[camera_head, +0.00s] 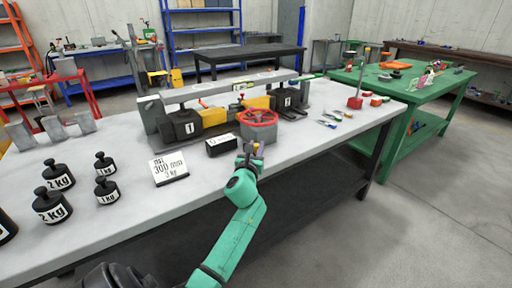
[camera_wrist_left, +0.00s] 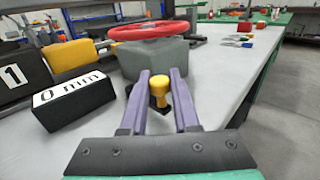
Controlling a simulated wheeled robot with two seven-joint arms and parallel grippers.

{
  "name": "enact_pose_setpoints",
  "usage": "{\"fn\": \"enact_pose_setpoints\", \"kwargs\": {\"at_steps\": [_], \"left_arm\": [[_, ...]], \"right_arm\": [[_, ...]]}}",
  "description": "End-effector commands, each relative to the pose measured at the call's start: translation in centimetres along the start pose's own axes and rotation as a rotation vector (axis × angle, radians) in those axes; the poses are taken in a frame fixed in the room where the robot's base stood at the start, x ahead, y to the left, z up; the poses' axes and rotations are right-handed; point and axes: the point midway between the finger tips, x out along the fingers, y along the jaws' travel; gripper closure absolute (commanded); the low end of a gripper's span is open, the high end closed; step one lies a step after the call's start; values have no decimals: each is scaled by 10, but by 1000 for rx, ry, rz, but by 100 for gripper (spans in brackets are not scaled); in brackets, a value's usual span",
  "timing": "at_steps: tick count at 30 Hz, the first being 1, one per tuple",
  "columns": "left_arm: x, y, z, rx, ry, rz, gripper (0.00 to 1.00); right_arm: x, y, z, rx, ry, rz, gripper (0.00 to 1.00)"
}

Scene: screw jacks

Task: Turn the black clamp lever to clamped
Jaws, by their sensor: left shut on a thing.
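My left gripper (camera_head: 251,152) is at the front of the grey block (camera_wrist_left: 150,60) that carries the red handwheel (camera_head: 258,117). In the left wrist view, its two purple fingers (camera_wrist_left: 160,78) are on either side of a yellow knob (camera_wrist_left: 158,84), and the gripper is shut on it. A small black part (camera_wrist_left: 159,103) shows just below the knob; it looks like the black clamp lever, mostly hidden by the fingers and knob. How far the lever is turned cannot be told. My right gripper is not in view.
A display reading 0 mm (camera_head: 221,145) stands left of the block. A 300 mm, 3 kg card (camera_head: 169,168) and several black weights (camera_head: 59,175) stand further left. Black jack blocks (camera_head: 180,127) are behind.

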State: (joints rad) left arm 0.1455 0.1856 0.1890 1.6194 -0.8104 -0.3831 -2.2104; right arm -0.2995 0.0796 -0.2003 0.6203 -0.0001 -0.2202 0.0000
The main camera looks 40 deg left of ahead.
Motion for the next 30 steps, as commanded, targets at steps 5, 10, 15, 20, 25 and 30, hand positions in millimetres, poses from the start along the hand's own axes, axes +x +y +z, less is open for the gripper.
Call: {"fn": "enact_pose_setpoints", "kwargs": {"at_steps": [5,10,15,20,25,30], "left_arm": [[-1,2,2,4,2,-26,100],[-7,10,3,12,3,-161,100],[-10,14,0,4,3,-257,100],[-11,14,-2,-3,3,-265,100],[-11,14,-1,-2,3,-265,56],[-11,14,-1,-1,2,-265,41]], "right_arm": [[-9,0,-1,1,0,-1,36],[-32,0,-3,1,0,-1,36],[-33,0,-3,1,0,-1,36],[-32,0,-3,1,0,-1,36],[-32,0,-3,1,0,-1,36],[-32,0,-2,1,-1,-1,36]]}}
